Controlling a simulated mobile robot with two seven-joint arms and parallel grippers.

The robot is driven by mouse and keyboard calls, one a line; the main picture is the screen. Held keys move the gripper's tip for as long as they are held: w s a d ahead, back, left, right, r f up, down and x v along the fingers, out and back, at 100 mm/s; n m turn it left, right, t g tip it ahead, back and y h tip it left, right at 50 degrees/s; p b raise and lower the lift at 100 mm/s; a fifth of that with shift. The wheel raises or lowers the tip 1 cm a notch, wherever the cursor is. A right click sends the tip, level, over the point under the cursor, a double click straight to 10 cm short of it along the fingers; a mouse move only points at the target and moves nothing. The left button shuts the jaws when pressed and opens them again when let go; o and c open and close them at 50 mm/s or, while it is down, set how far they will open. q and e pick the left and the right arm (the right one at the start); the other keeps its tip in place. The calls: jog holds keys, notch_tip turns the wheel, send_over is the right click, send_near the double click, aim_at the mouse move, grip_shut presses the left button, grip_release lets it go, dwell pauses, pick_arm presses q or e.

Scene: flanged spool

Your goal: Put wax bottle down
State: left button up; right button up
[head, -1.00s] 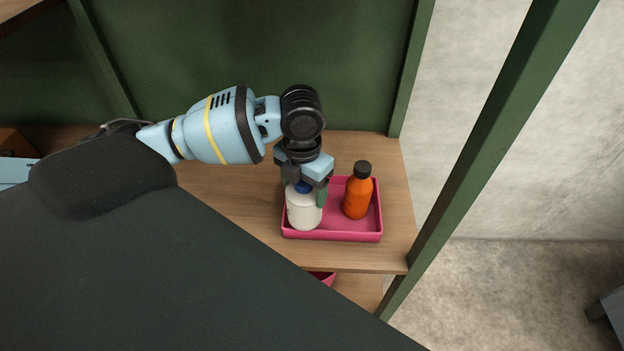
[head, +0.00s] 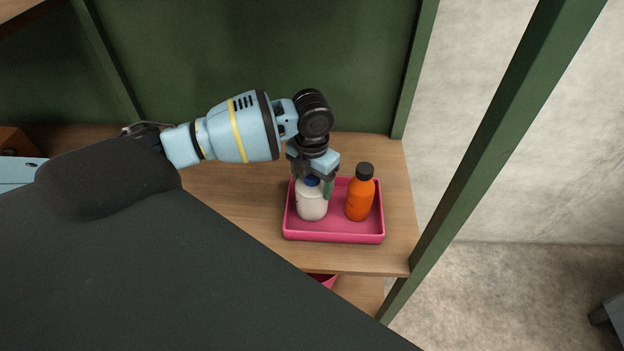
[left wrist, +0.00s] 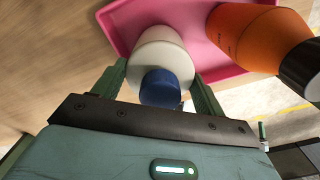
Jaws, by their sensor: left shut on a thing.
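A white bottle with a blue cap (head: 311,203), which I take to be the wax bottle, is upright in the left part of a pink tray (head: 334,237). My left gripper (head: 314,184) is above it, shut around its upper part. In the left wrist view the white bottle (left wrist: 158,52) and its blue cap show between the two green fingers. The bottle shows inside the tray's rim; whether its base touches the tray floor I cannot tell. My right gripper is not in view.
An orange bottle with a black cap (head: 360,198) stands to the right in the same tray, close to the white one. The tray is on a wooden shelf (head: 240,215) with a green upright (head: 480,150) at its right. Part of another pink container (head: 323,279) shows below.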

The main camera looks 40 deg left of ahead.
pick_arm(q)
jog(key=shift+f, duration=0.1)
jog(key=o, duration=1.7)
jog(key=shift+r, duration=0.25)
notch_tip(320, 180, up, 11)
jog(key=shift+f+p, duration=0.1)
jog(key=shift+p, duration=0.2)
jog(key=shift+r, duration=0.5)
